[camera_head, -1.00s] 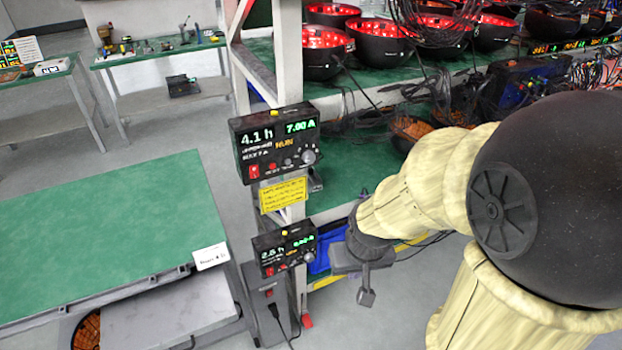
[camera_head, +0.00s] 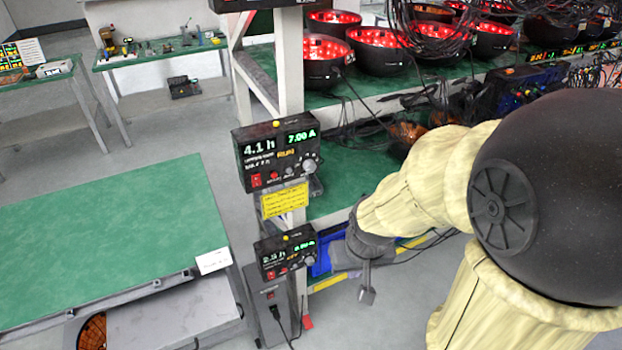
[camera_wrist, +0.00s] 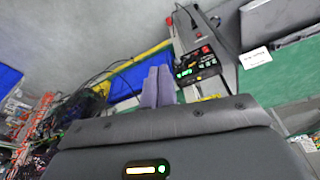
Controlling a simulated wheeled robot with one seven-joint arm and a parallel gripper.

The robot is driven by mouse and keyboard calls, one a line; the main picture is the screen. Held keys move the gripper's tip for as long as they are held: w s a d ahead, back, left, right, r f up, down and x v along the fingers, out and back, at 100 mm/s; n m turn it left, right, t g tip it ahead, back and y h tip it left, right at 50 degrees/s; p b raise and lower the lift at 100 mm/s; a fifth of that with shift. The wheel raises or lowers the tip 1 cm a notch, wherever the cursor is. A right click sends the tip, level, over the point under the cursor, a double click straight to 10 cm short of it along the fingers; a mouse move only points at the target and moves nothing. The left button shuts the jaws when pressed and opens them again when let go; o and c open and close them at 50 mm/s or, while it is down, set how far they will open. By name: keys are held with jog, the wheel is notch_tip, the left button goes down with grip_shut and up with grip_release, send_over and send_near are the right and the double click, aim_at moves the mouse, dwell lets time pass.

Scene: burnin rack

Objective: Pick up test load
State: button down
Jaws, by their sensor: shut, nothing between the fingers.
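Two black box units with green displays hang on the rack's front post. The upper unit (camera_head: 277,155) reads 4.1 h, 7.00 A and RUN. The lower unit (camera_head: 286,252) shows dimmer, partly unreadable digits. I cannot tell which one is the test load. My gripper (camera_head: 367,296) hangs to the right of the lower unit, apart from it and slightly lower in the picture. In the wrist view its fingers (camera_wrist: 158,88) are together with nothing between them. A box unit with a green display (camera_wrist: 194,64) lies just beyond them, to their right.
A yellow label (camera_head: 284,200) is between the units. A blue bin (camera_head: 321,261) sits behind the post, near my gripper. A green-topped bench (camera_head: 110,235) with a white tag (camera_head: 212,262) stands left. Red-lit bowls (camera_head: 378,50) and cables fill the shelves.

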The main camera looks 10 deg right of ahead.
jog(key=w+p+v, duration=0.3)
jog(key=p+v, duration=0.8)
jog(key=v, duration=0.2)
jog(key=shift+r+p, duration=0.4)
jog(key=shift+r, duration=0.05)
jog(key=c, duration=2.1)
grip_release()
jog(key=shift+s, duration=0.15)
